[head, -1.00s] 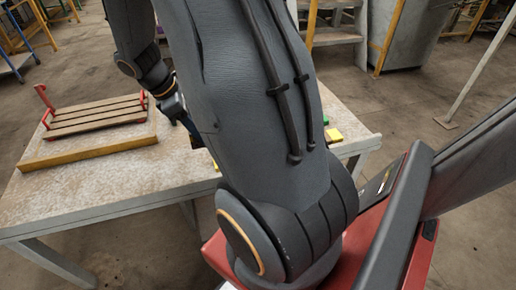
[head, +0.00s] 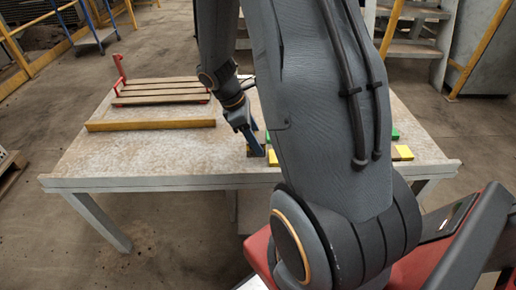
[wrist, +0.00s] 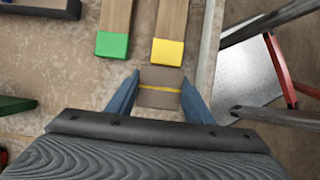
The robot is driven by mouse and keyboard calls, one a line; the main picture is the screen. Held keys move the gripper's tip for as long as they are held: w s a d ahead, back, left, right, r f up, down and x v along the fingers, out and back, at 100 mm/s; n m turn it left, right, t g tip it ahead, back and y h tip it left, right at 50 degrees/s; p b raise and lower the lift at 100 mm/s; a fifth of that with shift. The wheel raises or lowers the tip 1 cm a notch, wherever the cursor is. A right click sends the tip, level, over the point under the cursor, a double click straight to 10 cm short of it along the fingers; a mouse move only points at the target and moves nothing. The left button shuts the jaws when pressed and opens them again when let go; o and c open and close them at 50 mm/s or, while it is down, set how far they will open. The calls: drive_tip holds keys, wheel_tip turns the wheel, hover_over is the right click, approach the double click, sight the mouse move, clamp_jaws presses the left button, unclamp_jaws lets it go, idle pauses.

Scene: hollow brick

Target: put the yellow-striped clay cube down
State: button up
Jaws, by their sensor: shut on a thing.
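My gripper (wrist: 158,98) shows in the wrist view with its two blue fingers on either side of the yellow-striped clay cube (wrist: 160,76). The cube is grey-brown with a thin yellow stripe across it, and the fingers are shut on it. In the head view my gripper (head: 254,143) points down near the front edge of the table (head: 130,160). The cube there is small and dark, low between the fingers. I cannot tell whether it touches the tabletop.
A yellow-ended wooden bar (wrist: 168,52) lies just beyond the cube, with a green-ended bar (wrist: 112,44) beside it. A slatted wooden rack with red ends (head: 160,91) and a yellow-edged beam (head: 150,125) are at the left. The front left tabletop is clear.

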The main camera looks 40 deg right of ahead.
drive_tip(key=shift+f, duration=1.85)
drive_tip(key=shift+f+b, duration=0.1)
drive_tip(key=shift+b, duration=0.2)
drive_tip(key=o, duration=1)
drive_tip(key=shift+o, duration=0.2)
drive_tip(key=p+v, duration=0.1)
drive_tip(key=v, duration=1.1)
drive_tip(key=s+a+r+m+t+y, duration=0.1)
drive_tip(key=s+a+r+m+y, duration=0.1)
drive_tip(key=s+m, duration=0.4)
drive_tip(key=s+a+r+m+t+y, duration=0.1)
drive_tip(key=s+a+r+m, duration=0.4)
drive_tip(key=s+a+m, duration=0.1)
drive_tip(key=shift+s+a+m+t+y, duration=0.15)
drive_tip(key=shift+s+m+t+y, duration=0.15)
drive_tip(key=shift+s+m+y, duration=0.25)
